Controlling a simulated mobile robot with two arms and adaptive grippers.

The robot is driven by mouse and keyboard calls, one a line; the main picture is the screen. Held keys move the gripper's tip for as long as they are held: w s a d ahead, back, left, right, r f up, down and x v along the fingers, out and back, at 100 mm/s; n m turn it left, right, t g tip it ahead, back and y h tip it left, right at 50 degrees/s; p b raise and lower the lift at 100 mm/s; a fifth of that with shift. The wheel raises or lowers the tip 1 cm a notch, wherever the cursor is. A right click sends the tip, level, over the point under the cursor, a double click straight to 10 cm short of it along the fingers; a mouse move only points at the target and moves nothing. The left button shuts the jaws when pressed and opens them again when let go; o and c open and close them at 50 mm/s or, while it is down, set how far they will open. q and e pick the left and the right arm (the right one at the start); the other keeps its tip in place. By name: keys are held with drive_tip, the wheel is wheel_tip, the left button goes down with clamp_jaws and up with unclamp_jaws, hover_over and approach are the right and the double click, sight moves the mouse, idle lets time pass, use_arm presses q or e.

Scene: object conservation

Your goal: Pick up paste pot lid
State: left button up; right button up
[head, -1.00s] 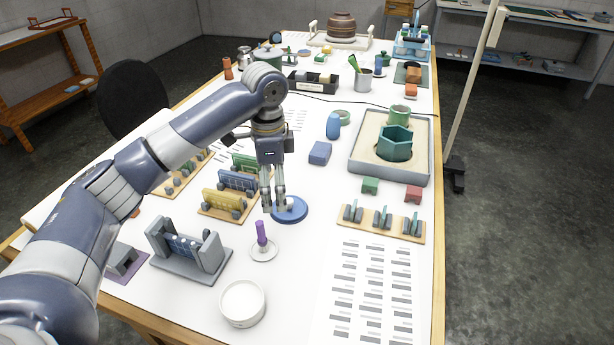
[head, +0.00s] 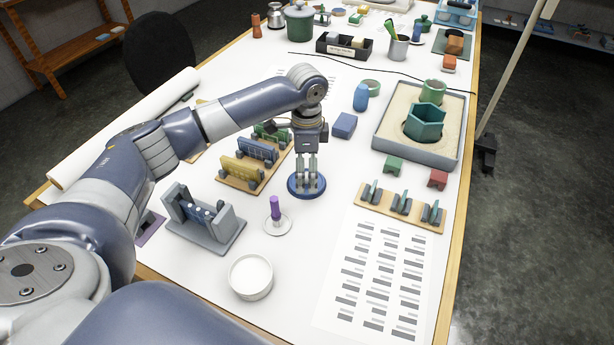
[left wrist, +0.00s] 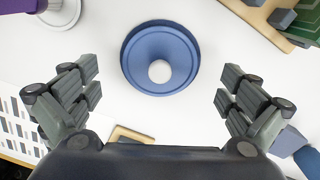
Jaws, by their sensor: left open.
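The paste pot lid, a round blue disc (head: 292,186) with a pale knob, lies flat on the white table. In the left wrist view the lid (left wrist: 140,66) is at upper centre, its knob facing me. My left gripper (head: 307,178) points down over the lid in the head view and partly hides it. In the left wrist view the left gripper (left wrist: 158,88) is open, with a finger on either side and clear gaps to the lid. A white round pot (head: 250,277) stands nearer the front. My right gripper is not in view.
A purple-handled tool (head: 275,208) stands on a small white dish (head: 277,227) close to the lid. Wooden racks (head: 250,177) stand to the left, and a rack of clips (head: 401,209) to the right. A grey sand tray (head: 413,155) is farther back. A printed sheet (head: 375,280) lies front right.

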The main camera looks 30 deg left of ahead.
use_arm(q)
drive_tip(key=shift+f, duration=1.2)
